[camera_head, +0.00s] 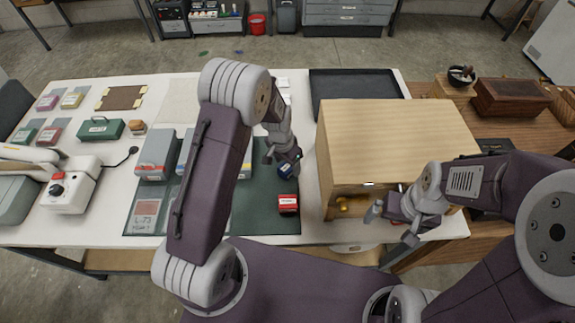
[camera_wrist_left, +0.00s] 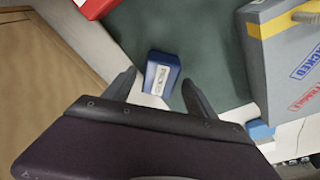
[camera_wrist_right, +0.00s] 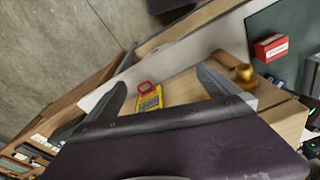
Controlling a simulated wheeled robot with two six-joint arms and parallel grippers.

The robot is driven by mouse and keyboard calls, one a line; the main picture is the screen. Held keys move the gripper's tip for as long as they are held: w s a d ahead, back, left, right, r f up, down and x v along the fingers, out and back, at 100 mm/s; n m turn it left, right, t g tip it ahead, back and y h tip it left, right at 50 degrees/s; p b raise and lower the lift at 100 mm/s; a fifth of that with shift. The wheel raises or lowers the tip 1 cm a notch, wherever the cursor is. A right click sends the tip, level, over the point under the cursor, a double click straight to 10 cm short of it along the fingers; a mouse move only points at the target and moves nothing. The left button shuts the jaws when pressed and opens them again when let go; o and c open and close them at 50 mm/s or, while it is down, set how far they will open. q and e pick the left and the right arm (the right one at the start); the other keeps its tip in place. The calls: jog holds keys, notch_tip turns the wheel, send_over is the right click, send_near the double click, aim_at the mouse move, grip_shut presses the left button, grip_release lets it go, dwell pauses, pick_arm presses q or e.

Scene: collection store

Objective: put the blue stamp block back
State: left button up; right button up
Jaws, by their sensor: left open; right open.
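The blue stamp block (camera_head: 287,170), with a white label on top, is by the right edge of the green mat (camera_head: 262,226). In the left wrist view the blue block (camera_wrist_left: 162,72) lies between and just beyond the fingertips of my left gripper (camera_wrist_left: 158,82), with no grip on it visible. My left gripper (camera_head: 283,159) is open and points down over the block in the head view. My right gripper (camera_head: 391,226) is open and empty in front of the wooden cabinet (camera_head: 385,145), near its brass knob (camera_head: 343,204).
A red block (camera_head: 288,203) sits on the mat nearer me. Grey boxes (camera_head: 157,155) stand to the left, partly hidden by my left arm. A black tray (camera_head: 350,84) lies behind the cabinet. A yellow device (camera_wrist_right: 150,99) shows beyond my right gripper.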

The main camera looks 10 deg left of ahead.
aim_at(284, 169)
pick_arm(q)
notch_tip(284, 169, up, 11)
jog(key=s, duration=0.2)
jog(key=s+a+n, duration=0.4)
jog(key=s+n, duration=0.2)
jog(key=s, duration=0.9)
jog(key=shift+s+a+f+y, duration=0.15)
jog(key=shift+s+f+y, duration=0.15)
jog(key=shift+s, duration=0.1)
jog(key=shift+s+r, duration=0.1)
